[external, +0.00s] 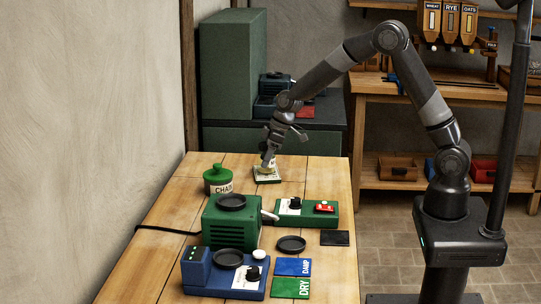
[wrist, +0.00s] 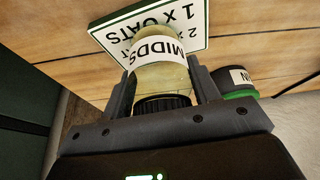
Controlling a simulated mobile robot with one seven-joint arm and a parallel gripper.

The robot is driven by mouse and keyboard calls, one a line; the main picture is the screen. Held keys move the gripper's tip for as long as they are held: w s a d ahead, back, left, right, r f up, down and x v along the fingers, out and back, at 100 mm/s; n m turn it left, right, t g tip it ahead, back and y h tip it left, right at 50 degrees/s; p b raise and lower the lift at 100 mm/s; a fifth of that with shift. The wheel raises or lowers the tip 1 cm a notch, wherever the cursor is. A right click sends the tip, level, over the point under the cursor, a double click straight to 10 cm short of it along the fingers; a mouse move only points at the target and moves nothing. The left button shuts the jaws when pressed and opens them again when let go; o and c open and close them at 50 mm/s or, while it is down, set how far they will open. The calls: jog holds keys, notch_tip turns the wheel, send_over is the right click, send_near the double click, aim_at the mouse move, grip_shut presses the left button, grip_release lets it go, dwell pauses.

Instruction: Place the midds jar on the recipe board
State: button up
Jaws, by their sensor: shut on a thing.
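The midds jar (wrist: 160,76) has a pale see-through body, a white MIDDS label and a dark ribbed lid. My gripper (wrist: 163,85) is shut on it, one finger on each side, with the lid toward the palm. The recipe board (wrist: 190,22) is a white card with a green edge and printed lines, one reading 1 x OATS. The jar covers part of it. In the external view my gripper (external: 268,161) points down over the board (external: 267,179) at the table's far end. The jar's base is at or just above the board; I cannot tell whether they touch.
A green jar labelled CHAFF (external: 217,188) stands close to the left of the board. Nearer are a green machine (external: 231,226), a green control box (external: 320,215), a blue scale (external: 205,277), a black dish (external: 291,244) and DAMP (external: 292,267) and DRY (external: 290,288) cards.

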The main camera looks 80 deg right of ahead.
jog(key=shift+f, duration=0.1)
jog(key=o, duration=1.2)
jog(key=a+v, duration=0.1)
jog(key=v, duration=1.1)
jog(key=s+a+r, duration=0.9)
jog(key=s+a, duration=0.1)
jog(key=s, duration=0.4)
jog(key=shift+m+t+h, duration=0.4)
jog(key=shift+m+t, duration=0.1)
jog(key=shift+m, duration=0.4)
jog(key=shift+s+a+f, duration=0.1)
jog(key=shift+s+a, duration=0.7)
jog(key=shift+s, duration=2.1)
jog(key=shift+s+a+r, duration=0.1)
jog(key=shift+s+a, duration=0.7)
jog(key=shift+s, duration=2.1)
jog(key=shift+s+a+f, duration=0.1)
jog(key=shift+s+a, duration=0.7)
jog(key=shift+s, duration=2.1)
